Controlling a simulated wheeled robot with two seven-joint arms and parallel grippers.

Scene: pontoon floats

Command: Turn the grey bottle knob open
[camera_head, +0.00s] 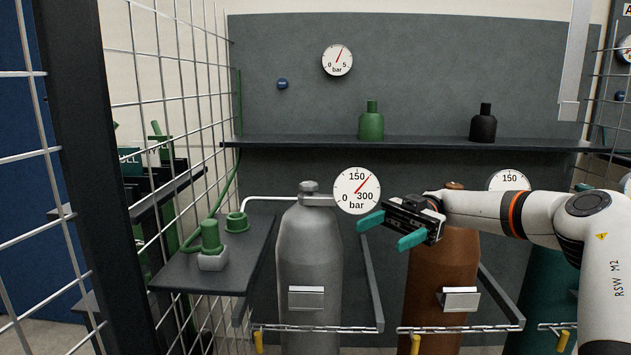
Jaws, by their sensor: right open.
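The grey bottle (310,260) stands upright behind a chain, left of centre. Its grey knob (309,187) sits on top, with a thin pipe leading left from the neck and a pressure gauge (356,191) to its right. My right gripper (386,231) comes in from the right, in front of the brown bottle (440,285). Its teal fingers are apart, pointing left, with nothing between them. It is to the right of and lower than the grey knob, clear of it, just below the gauge. My left gripper is not in view.
A small shelf (205,273) with green fittings juts out left of the grey bottle. A wire mesh fence (140,90) stands on the left. A wall shelf (300,142) above carries a green bottle (371,124) and a black bottle (483,126). Chains (320,328) cross low in front.

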